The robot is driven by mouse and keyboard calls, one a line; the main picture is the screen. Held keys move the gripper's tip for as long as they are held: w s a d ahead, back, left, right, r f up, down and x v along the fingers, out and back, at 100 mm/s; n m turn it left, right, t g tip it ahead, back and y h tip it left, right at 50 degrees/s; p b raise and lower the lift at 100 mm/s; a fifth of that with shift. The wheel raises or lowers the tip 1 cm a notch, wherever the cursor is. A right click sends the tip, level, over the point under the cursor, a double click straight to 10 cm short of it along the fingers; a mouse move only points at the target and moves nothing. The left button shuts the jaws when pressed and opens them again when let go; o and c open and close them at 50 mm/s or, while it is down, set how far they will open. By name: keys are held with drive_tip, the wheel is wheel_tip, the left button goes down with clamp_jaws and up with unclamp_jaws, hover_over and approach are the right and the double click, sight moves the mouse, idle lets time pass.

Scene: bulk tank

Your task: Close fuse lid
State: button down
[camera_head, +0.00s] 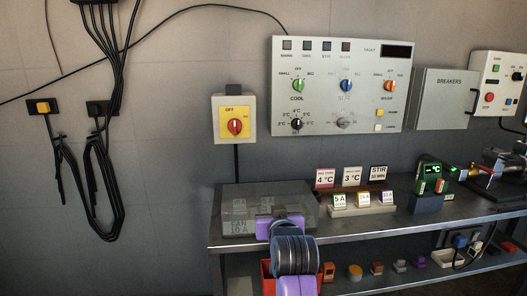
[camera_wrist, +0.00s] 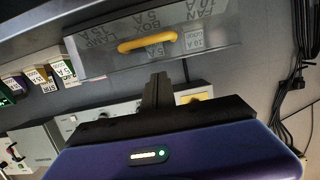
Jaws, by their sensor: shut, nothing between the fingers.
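The fuse box (camera_head: 240,226) is at the left end of the steel bench, under a clear smoky lid (camera_head: 262,195). The lid looks down over the box; I cannot tell whether it is fully seated. In the wrist view, which is upside down, the lid (camera_wrist: 215,58) shows with a yellow handle (camera_wrist: 148,39) and FAN, BOX and LAMP labels. My gripper (camera_wrist: 157,85) is shut and empty, its fingertips close to the lid's front edge and apart from the handle in the picture. In the head view my purple wrist covers part of the box's front, and the fingertips are hidden.
Fuse holders (camera_head: 362,203) marked 5 A, 15 A and 10 A stand right of the box, below setting cards (camera_head: 351,177). A red-knob switch (camera_head: 234,127) and the control panel (camera_head: 342,86) are on the wall. Black cables (camera_head: 97,180) hang at the left.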

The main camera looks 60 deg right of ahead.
drive_tip(key=shift+t+h, duration=0.7)
drive_tip(key=shift+h, duration=0.1)
drive_tip(key=shift+s+a+f+b, duration=0.15)
drive_tip(key=shift+f+b, duration=0.65)
drive_tip(key=shift+b, duration=0.6)
drive_tip(key=shift+s+a+f+b, duration=0.1)
drive_tip(key=shift+f+b, duration=0.7)
drive_tip(key=shift+b, duration=0.55)
drive_tip(key=shift+s+a+f+b, duration=0.15)
drive_tip(key=shift+f+b, duration=0.65)
drive_tip(key=shift+b, duration=0.6)
drive_tip(key=shift+f, duration=0.2)
wheel_tip(320, 180, up, 5)
drive_tip(key=p, duration=0.4)
drive_tip(key=b+v, duration=0.1)
drive_tip(key=v, duration=0.9)
drive_tip(key=shift+s+a+b, duration=0.2)
drive_tip(key=shift+a+b, duration=0.1)
drive_tip(key=shift+b, duration=0.1)
drive_tip(key=shift+f, duration=0.1)
